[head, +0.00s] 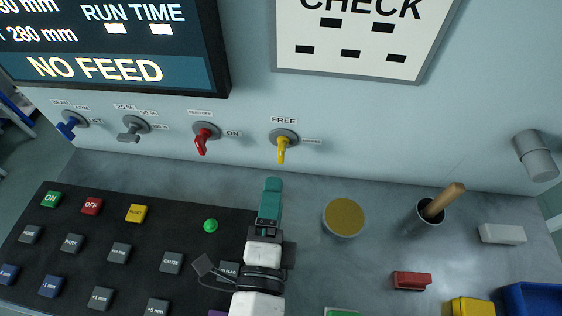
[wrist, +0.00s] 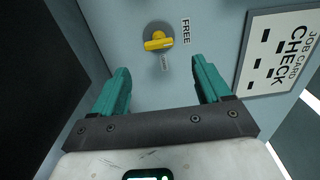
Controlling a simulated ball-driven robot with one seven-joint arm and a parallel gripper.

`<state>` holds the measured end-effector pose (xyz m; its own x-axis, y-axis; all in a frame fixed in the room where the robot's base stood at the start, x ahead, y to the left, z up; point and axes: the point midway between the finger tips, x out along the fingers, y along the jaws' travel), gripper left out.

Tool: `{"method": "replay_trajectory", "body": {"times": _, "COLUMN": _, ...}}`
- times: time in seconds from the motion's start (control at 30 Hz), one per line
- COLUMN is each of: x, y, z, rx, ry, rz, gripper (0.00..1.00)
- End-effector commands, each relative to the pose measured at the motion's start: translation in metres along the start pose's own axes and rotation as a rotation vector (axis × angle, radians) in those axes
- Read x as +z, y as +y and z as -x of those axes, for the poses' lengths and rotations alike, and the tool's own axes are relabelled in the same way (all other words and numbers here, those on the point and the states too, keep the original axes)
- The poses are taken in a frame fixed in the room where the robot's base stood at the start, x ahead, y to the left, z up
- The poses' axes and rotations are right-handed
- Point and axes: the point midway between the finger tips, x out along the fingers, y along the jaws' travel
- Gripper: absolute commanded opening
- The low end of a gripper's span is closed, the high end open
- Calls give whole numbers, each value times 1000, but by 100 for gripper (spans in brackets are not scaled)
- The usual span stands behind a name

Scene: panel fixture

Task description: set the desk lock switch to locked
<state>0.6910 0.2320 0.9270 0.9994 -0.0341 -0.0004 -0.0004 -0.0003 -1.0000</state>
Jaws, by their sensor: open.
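The desk lock switch is a yellow handle (head: 282,148) on a round grey base on the wall panel. A FREE label sits above it and a second label, too small to read, sits to its right. Its long axis runs up and down, in line with FREE. In the wrist view the yellow handle (wrist: 158,42) lies ahead of and between the fingertips, not touched. My gripper (head: 271,184) is below the switch in the head view, apart from it. Its two teal fingers (wrist: 160,78) are spread and empty.
Red (head: 203,140), grey (head: 131,132) and blue (head: 70,126) switches line the panel to the left. A button console (head: 120,235) lies below left. A round gold-topped disc (head: 344,216), a dark cup (head: 428,214) with a wooden handle and a red block (head: 411,281) stand on the desk at right.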

Motion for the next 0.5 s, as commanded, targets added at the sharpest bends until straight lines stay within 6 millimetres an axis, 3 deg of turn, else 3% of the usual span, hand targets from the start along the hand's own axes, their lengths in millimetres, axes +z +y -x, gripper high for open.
{"method": "replay_trajectory", "body": {"times": 0.23, "x": 0, "y": 2, "z": -17, "rx": -2, "ry": 2, "rz": -1, "gripper": 77}}
{"method": "replay_trajectory", "body": {"times": 0.5, "x": 0, "y": 2, "z": -65, "rx": -1, "ry": 2, "rz": -1, "gripper": 77}}
